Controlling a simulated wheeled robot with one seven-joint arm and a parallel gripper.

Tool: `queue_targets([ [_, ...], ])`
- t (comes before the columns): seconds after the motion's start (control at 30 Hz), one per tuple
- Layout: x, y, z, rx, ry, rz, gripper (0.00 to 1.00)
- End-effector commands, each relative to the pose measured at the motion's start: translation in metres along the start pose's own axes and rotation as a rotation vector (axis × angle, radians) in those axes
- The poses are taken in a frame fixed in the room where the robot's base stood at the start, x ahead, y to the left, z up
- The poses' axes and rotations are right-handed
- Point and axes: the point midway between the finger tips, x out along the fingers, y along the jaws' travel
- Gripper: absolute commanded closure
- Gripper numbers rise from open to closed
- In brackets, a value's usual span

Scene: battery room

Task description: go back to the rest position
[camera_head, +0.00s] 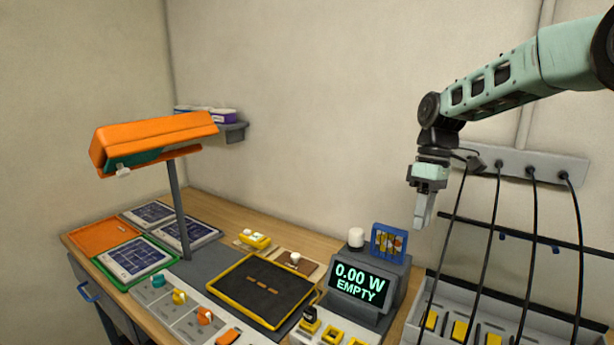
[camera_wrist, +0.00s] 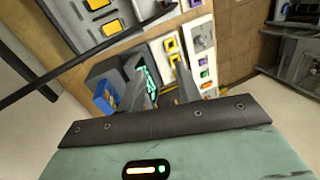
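My gripper (camera_head: 422,220) hangs in the air at the end of my raised arm, pointing down, well above the right part of the workbench. In the wrist view, two grey fingers (camera_wrist: 164,82) stand apart with nothing held between them. The black display (camera_head: 362,284) below reads "0.00 W" and "EMPTY"; part of it also shows between the fingers in the wrist view (camera_wrist: 151,86). No contact between my gripper and anything else shows.
An orange lamp (camera_head: 155,143) stands at the left over the bench. Black cables hang from a grey wall strip (camera_head: 525,164) close to the right of my gripper, down to a grey rack (camera_head: 490,318). A black yellow-edged tray (camera_head: 262,289) lies mid-bench. The wall area left of my gripper is clear.

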Motion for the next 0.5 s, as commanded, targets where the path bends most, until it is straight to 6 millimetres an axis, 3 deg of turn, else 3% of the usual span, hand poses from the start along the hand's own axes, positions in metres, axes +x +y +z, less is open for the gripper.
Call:
queue_targets([
  [0.03, 0.013, -0.028, -0.004, -0.001, -0.001, 0.015, 0.66],
  [0.27, 0.065, -0.139, 0.005, 0.049, 0.015, 0.081, 0.66],
  [0.5, 0.131, -0.23, 0.057, 0.112, 0.047, 0.157, 0.66],
])
